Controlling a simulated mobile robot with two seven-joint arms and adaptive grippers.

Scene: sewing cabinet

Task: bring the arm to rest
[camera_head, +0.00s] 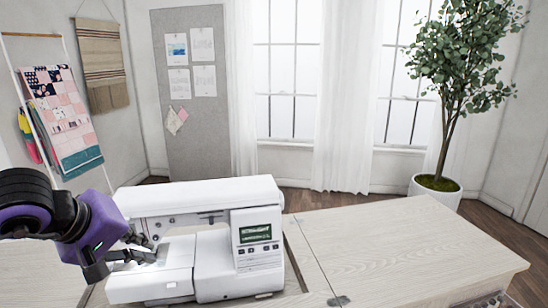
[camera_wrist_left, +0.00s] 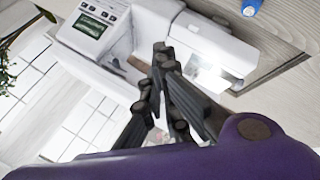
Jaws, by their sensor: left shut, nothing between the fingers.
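My left arm comes in from the left in the head view, and its gripper (camera_head: 150,252) is at the left end of the white sewing machine (camera_head: 190,205). In the left wrist view the left gripper (camera_wrist_left: 162,55) has its dark fingers together, with nothing between them. The sewing machine (camera_wrist_left: 130,35) lies beyond the fingertips there, with its small green screen at the upper left. From these views I cannot tell whether the fingers touch the machine. My right gripper does not show.
The wooden cabinet top (camera_head: 410,250) is clear to the right of the machine. A blue cylindrical object (camera_wrist_left: 251,6) lies at the top edge of the left wrist view. A potted tree (camera_head: 435,188), a grey pinboard (camera_head: 192,135) and a quilt rack (camera_head: 65,120) stand farther back.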

